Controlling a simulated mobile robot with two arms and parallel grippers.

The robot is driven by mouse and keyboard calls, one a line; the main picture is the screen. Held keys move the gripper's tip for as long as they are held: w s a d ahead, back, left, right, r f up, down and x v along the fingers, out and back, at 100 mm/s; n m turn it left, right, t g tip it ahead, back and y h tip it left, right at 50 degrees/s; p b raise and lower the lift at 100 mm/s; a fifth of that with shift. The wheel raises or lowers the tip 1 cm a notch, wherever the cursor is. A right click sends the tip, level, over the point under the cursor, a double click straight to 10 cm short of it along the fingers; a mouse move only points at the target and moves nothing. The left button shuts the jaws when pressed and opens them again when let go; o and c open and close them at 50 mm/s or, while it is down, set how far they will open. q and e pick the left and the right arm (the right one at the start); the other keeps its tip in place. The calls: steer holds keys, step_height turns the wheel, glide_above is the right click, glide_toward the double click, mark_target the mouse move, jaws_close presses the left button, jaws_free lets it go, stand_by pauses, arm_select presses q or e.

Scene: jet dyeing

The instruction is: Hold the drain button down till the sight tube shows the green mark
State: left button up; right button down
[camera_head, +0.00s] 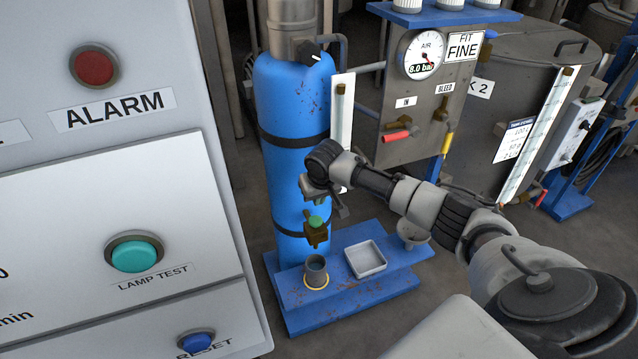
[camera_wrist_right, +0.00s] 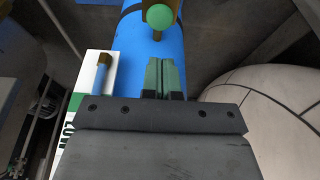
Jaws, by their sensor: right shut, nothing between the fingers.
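A green push button (camera_head: 316,221) sits on a brass valve (camera_head: 316,236) low on the front of a blue cylinder (camera_head: 292,120). The button also shows at the top of the right wrist view (camera_wrist_right: 159,17). My right gripper (camera_head: 340,209) is shut and empty, near the button but apart from it. Its closed fingers (camera_wrist_right: 166,77) point toward the button in the wrist view. The sight tube (camera_head: 341,110) stands on a white plate beside the cylinder, its lower part behind my gripper. The wrist view shows its brass end, a blue section (camera_wrist_right: 100,78) and a green band (camera_wrist_right: 75,102). My left gripper is not in view.
A blue stand (camera_head: 345,300) below carries a grey cup (camera_head: 316,272) and a white tray (camera_head: 366,259). A gauge panel (camera_head: 425,90) with red and yellow handles hangs behind my arm. A control panel (camera_head: 60,240) with alarm and lamp buttons fills the left.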

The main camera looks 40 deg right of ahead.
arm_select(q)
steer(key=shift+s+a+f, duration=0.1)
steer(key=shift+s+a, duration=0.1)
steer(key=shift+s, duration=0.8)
arm_select(e)
steer(key=v, duration=0.4)
